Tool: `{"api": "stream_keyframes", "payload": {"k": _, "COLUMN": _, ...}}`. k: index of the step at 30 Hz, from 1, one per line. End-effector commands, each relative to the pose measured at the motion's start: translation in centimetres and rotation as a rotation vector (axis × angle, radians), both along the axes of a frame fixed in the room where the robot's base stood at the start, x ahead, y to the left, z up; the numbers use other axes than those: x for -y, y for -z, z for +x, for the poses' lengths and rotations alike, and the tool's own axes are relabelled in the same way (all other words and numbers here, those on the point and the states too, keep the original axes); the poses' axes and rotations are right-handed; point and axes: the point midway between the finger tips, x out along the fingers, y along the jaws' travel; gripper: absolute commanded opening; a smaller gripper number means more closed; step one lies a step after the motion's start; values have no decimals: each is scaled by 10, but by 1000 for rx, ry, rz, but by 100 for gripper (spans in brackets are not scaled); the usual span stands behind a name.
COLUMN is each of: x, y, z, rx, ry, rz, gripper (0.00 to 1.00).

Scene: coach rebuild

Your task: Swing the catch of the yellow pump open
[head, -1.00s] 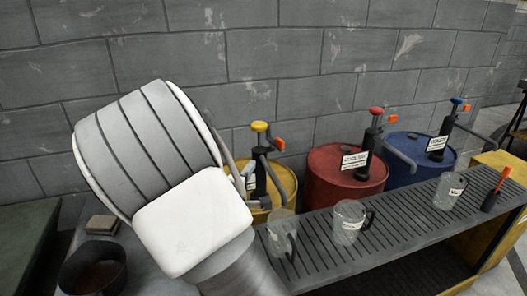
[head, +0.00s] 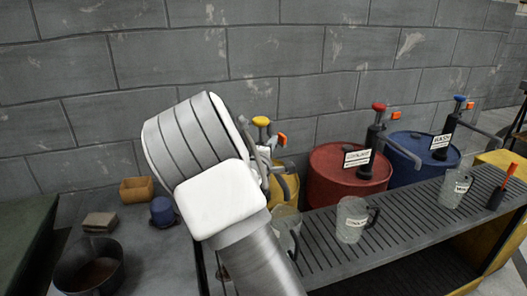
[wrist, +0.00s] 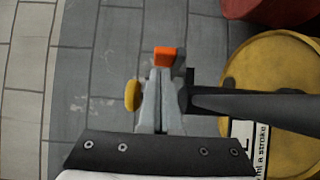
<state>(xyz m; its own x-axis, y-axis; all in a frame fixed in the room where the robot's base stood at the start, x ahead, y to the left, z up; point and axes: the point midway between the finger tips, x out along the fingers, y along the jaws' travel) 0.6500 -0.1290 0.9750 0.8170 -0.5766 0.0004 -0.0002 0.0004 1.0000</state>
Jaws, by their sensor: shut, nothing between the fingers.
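The yellow pump has a yellow knob (head: 261,121) and an orange catch (head: 282,140) at its top, above the yellow drum (head: 288,188). My gripper (head: 268,152) is close beside the pump head and hides much of the pump in the head view. In the wrist view my gripper (wrist: 161,78) is shut and empty, its fingertips close to the orange catch (wrist: 167,57). Whether they touch it I cannot tell. The yellow knob (wrist: 132,95) shows left of the fingers. The dark pump body (wrist: 230,101) and the yellow drum (wrist: 240,70) lie to the right.
A red drum (head: 328,178) and a blue drum (head: 408,176) with similar pumps stand to the right. Jugs (head: 350,222) stand on the slatted bench (head: 400,222) in front. A wooden box (head: 136,190), a blue jar (head: 162,212) and a dark pot (head: 88,268) are at left.

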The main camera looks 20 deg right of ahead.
Motion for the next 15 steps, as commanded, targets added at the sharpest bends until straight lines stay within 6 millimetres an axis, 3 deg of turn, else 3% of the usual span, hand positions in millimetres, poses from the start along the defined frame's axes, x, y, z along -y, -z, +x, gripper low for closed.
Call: {"api": "stream_keyframes", "payload": {"k": 15, "x": 9, "y": -1, "z": 1, "rx": -1, "ry": 0, "rz": -1, "gripper": 0}}
